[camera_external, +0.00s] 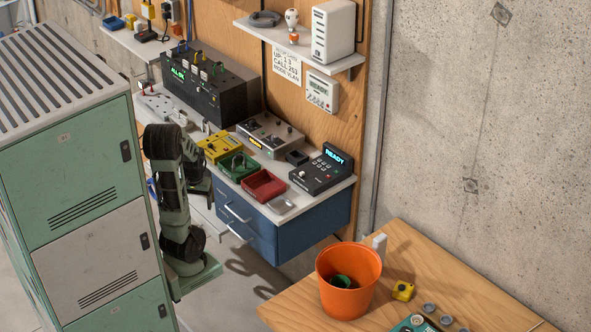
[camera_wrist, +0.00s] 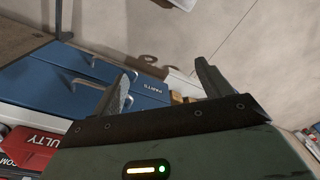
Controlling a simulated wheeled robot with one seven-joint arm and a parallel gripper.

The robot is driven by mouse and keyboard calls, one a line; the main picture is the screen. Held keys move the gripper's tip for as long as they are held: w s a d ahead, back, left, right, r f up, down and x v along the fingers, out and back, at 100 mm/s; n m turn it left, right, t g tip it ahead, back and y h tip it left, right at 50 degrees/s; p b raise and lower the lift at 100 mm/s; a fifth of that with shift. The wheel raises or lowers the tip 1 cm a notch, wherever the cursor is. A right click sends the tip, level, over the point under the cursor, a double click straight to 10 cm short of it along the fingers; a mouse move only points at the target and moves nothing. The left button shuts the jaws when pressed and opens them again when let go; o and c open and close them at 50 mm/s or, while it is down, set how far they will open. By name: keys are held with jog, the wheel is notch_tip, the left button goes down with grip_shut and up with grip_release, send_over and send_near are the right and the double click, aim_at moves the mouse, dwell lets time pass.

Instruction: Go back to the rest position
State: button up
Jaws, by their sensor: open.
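My gripper (camera_wrist: 167,82) shows in the wrist view with its two dark fingers spread apart and nothing between them. A green light and a yellow bar are lit on its housing. Beyond the fingers are the blue drawers (camera_wrist: 75,72), one labelled "PARTS", and the pale floor. In the external view my arm is folded upright between the green lockers and the workbench. Its far end is on the bench side, partly hidden by my own links, so the fingers are not clear there.
Green and grey lockers (camera_external: 75,170) stand close on the left. The bench holds a yellow box (camera_external: 217,147), a green bin (camera_external: 237,166), a red bin (camera_external: 264,185) and a "READY" keypad (camera_external: 321,171). A wooden table (camera_external: 430,262) with an orange bucket (camera_external: 347,285) stands right.

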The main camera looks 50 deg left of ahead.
notch_tip(320, 180, up, 24)
jog(key=p, duration=2.5)
jog(key=f+b, duration=0.4)
jog(key=shift+s+d+f+b, duration=0.2)
jog(key=shift+s+d+b, duration=0.15)
jog(key=shift+b, duration=0.05)
